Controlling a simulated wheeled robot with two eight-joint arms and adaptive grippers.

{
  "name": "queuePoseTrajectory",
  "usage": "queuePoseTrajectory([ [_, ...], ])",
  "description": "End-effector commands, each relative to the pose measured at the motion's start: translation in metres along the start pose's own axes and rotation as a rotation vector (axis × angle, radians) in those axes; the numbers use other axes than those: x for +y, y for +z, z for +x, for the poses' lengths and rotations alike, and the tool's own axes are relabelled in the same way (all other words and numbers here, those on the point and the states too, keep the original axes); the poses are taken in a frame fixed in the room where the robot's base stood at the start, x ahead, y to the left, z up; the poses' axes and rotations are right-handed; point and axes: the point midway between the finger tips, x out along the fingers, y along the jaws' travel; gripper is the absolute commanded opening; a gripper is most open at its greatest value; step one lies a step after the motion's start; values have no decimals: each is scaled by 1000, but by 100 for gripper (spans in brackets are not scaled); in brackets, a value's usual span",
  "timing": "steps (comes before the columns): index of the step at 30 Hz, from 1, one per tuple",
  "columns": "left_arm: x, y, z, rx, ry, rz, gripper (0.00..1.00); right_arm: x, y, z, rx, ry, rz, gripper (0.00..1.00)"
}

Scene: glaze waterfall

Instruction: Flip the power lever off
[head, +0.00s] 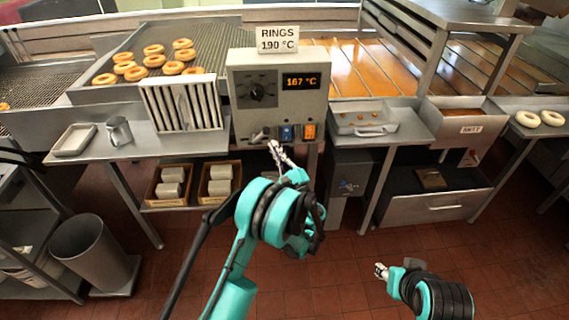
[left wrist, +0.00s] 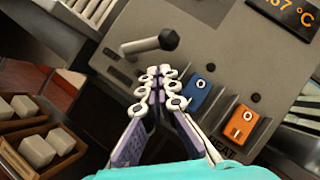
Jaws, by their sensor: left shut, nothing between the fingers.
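I cannot tell whether the tips touch the box. My right gripper (head: 380,270) is low over the floor, away from the box; its jaws are too small to read.
An orange switch (left wrist: 241,124) sits beside the blue one. The display (head: 300,82) reads 167 °C. A slatted rack (head: 183,103) stands left of the box, and a metal tray (head: 362,120) lies right of it. Wooden crates (head: 170,184) are on the shelf below.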

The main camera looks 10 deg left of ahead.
Motion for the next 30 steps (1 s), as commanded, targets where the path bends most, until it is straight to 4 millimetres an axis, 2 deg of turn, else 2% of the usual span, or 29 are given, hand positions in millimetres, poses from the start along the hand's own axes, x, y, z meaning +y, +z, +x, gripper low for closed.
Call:
queuePoseTrajectory([
  [7, 0, 15, 14, 1, 0, 0, 0, 0, 4, 6, 0, 0, 0, 40],
  [20, -1, 16, 16, 0, 4, -6, 0, 0, 3, 5, 0, 0, 0, 40],
  [30, -3, 19, 18, 0, 70, -103, 0, 0, -1, -2, 0, 0, 0, 40],
])
